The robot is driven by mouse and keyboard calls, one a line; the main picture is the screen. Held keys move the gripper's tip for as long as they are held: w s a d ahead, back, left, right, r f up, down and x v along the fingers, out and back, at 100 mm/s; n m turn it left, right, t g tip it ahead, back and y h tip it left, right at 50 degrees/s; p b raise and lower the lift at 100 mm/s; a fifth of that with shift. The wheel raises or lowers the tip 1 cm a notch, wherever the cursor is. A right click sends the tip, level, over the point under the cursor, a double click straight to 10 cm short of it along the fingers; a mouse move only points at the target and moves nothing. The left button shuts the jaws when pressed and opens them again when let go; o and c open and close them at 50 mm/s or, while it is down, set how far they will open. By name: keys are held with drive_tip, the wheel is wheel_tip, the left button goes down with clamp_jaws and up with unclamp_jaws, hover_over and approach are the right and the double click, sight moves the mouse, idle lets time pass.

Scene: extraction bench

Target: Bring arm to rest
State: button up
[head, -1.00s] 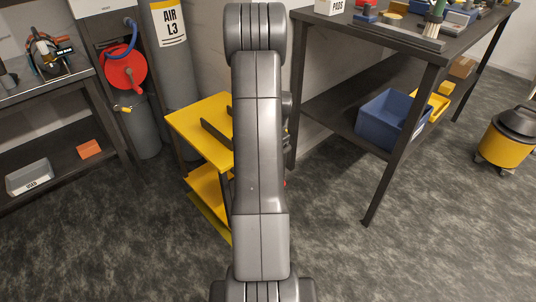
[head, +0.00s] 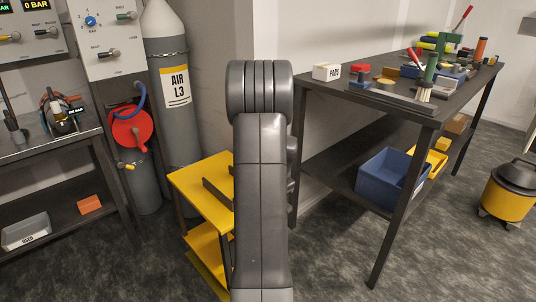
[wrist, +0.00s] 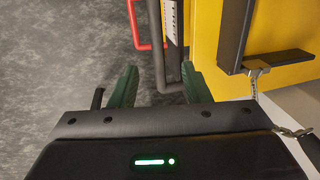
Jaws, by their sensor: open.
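My gripper (wrist: 160,88) shows in the wrist view with its two green fingers apart and nothing between them. It hangs above the grey floor, beside a yellow surface (wrist: 285,28) with a dark bracket on it. In the head view my arm stands upright in the middle of the picture, in front of the yellow cart (head: 205,180). The gripper itself is hidden behind the arm there.
A dark bench (head: 345,90) with tools stands at the right, a blue bin (head: 385,180) on its lower shelf. A grey cylinder (head: 175,110) labelled AIR L3 and a metal bench (head: 60,145) stand at the left. A yellow vacuum (head: 508,195) is far right. Floor between is clear.

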drive_tip(key=f+b, duration=0.1)
drive_tip(key=f, duration=0.3)
drive_tip(key=w+a+f, duration=0.1)
drive_tip(key=f, duration=0.3)
drive_tip(key=w+f+b, duration=0.1)
drive_tip(key=f, duration=0.4)
drive_tip(key=shift+a+b, duration=0.3)
drive_tip(key=shift+b, duration=0.05)
drive_tip(key=shift+s+d, duration=0.2)
drive_tip(key=shift+s, duration=0.05)
